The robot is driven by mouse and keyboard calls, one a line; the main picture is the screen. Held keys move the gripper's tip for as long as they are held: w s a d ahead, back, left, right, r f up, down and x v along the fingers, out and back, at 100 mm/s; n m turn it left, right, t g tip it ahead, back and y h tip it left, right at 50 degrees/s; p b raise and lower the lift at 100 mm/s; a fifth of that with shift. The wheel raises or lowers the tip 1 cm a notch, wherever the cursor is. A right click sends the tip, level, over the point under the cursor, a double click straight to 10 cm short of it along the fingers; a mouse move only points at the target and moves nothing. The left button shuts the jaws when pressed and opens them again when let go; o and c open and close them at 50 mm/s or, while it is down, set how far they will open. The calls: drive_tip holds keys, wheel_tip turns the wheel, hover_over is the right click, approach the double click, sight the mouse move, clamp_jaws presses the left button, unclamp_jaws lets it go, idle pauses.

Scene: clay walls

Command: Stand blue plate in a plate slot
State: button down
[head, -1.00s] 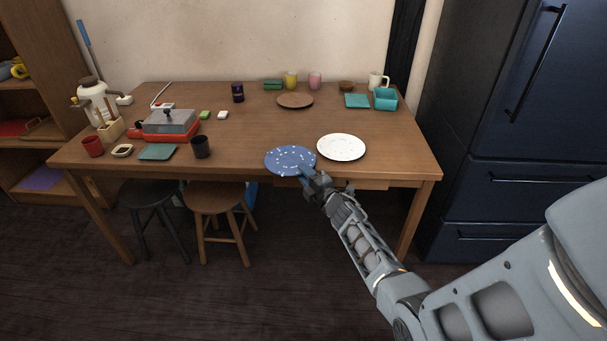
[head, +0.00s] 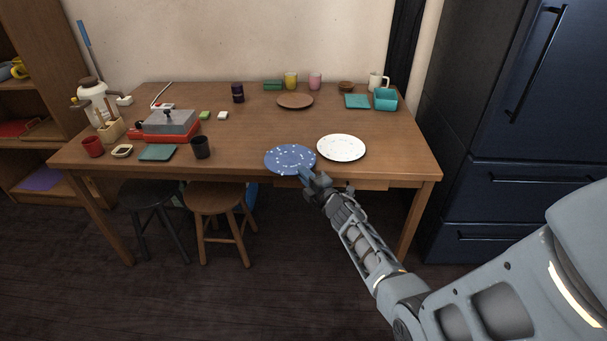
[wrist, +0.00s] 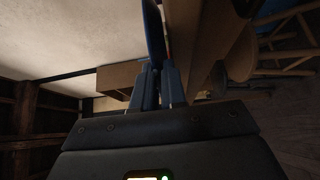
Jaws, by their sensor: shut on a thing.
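The blue plate (head: 290,158) with pale specks lies flat at the front edge of the wooden table, its near rim at or just over the edge. My gripper (head: 306,174) is at that near rim and is shut on it. In the wrist view the plate (wrist: 153,35) shows edge-on between the two fingers of my gripper (wrist: 159,75). Whether the plate touches the tabletop is hard to tell. No plate slot can be made out in these views.
A white speckled plate (head: 341,148) lies close right of the blue plate. A brown plate (head: 295,101) lies farther back. A dark cup (head: 200,147) stands to the left. The table (head: 255,125) is clear behind the blue plate. A wooden stool (head: 214,198) stands below.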

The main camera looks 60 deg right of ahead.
drive_tip(key=shift+r, duration=0.15)
drive_tip(key=s+a+r+p, duration=0.7)
drive_tip(key=s+p, duration=0.4)
drive_tip(key=shift+s+a+r, duration=0.2)
drive_tip(key=shift+s+a, duration=0.1)
drive_tip(key=shift+s, duration=0.1)
idle(0.7)
